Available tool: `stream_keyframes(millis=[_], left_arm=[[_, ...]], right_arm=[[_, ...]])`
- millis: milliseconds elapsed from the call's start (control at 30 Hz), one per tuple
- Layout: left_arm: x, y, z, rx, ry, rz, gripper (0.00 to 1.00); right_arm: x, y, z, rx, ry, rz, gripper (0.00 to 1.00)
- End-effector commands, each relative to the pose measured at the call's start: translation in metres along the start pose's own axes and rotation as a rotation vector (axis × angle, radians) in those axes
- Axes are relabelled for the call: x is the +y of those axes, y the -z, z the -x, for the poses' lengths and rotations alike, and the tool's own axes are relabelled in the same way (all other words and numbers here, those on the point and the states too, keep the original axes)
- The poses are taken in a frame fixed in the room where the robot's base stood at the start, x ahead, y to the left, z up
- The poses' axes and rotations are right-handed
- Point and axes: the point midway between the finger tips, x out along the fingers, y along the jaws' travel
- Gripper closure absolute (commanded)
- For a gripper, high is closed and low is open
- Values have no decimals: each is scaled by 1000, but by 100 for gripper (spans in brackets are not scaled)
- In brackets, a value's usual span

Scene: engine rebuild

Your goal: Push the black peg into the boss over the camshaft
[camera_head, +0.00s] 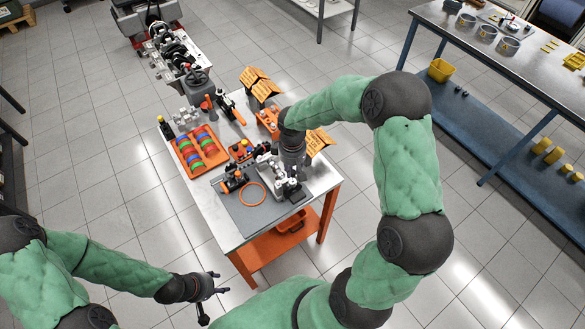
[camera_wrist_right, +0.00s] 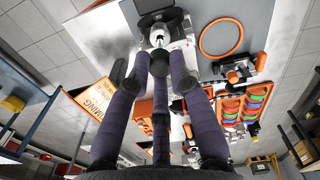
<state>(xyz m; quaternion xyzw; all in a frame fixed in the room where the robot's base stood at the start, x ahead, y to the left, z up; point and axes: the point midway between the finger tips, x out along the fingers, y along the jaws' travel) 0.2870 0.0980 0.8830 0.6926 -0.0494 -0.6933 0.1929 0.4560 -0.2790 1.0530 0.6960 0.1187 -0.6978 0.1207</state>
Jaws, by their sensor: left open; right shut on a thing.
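My right gripper (camera_head: 284,172) reaches down over a silver engine part (camera_head: 268,182) on the grey mat (camera_head: 233,208). In the right wrist view the dark fingers of this gripper (camera_wrist_right: 160,68) close together at a small metallic piece (camera_wrist_right: 159,36). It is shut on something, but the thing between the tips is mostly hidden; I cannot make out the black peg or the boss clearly. Black parts (camera_head: 292,190) stand at the right of the engine part. My left gripper (camera_head: 210,291) is open and empty, off the table at the lower left.
An orange ring (camera_head: 252,206) lies flat on the mat. An orange tray (camera_head: 184,160) with coloured rings stands at the left of the table. Orange signs (camera_head: 262,86) and tools fill the back. The floor around my left gripper is clear.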

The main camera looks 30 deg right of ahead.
Motion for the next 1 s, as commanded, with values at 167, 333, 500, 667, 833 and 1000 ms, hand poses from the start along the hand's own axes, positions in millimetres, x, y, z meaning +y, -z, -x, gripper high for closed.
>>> stream_keyframes(millis=[167,333,500,667,833,1000], left_arm=[[-1,0,-2,0,0,0,50],[-1,0,-4,0,0,0,50],[-2,0,-6,0,0,0,50],[-3,0,-7,0,0,0,50],[-3,0,-9,0,0,0,50],[-4,0,-10,0,0,0,50]], right_arm=[[0,0,-3,0,0,0,100],[0,0,-5,0,0,0,100],[0,0,-7,0,0,0,100],[0,0,-9,0,0,0,100],[0,0,-12,0,0,0,100],[0,0,-14,0,0,0,100]])
